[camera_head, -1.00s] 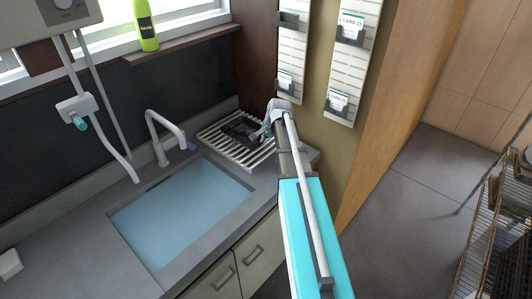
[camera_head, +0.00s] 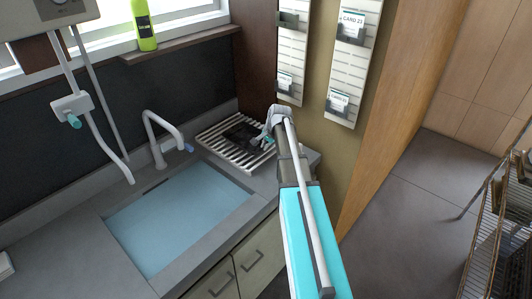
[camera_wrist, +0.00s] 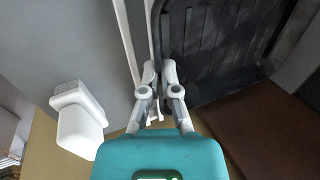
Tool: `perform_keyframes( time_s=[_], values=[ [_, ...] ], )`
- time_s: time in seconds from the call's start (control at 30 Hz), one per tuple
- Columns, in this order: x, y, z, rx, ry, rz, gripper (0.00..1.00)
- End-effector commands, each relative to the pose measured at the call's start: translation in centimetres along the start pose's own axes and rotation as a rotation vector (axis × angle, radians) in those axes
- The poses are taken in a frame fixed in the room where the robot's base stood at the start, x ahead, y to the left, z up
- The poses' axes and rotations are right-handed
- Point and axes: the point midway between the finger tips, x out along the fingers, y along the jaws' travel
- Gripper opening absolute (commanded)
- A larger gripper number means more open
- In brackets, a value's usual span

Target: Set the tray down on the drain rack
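The drain rack (camera_head: 217,146) is a pale slatted grid on the counter, right of the sink. The dark tray (camera_head: 243,131) lies over its slats in the head view; I cannot tell whether it bears fully on them. My gripper (camera_head: 267,138) is at the tray's right edge. In the wrist view, my gripper (camera_wrist: 159,72) has its two fingers close together around the rim of the black, ribbed tray (camera_wrist: 225,40). The pale rack slats (camera_wrist: 130,40) show left of the rim. The fingertips' contact is partly hidden.
The water-filled sink (camera_head: 180,215) and its tap (camera_head: 160,135) are left of the rack. A wall with card holders (camera_head: 350,60) stands close behind and right of my gripper. A white block-shaped object (camera_wrist: 80,120) shows left of the gripper.

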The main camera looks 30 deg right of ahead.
Motion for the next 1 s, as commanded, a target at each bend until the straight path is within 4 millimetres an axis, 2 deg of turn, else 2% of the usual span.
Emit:
perform_keyframes(
  time_s=[0.03, 0.2, 0.8, 0.87, 1.0],
  values=[
    [0.9, 0.4, 0.0, 0.000, 0.000, 0.000, 0.00],
    [1.9, 0.8, 0.1, 0.000, 0.000, 0.000, 0.00],
    [2.4, 0.9, 0.1, -0.001, 0.000, 0.000, 0.00],
    [2.3, 0.9, 0.1, -0.001, -0.001, 0.000, 0.09],
    [2.3, 0.9, 0.1, -0.001, -0.001, 0.000, 0.35]
  ],
)
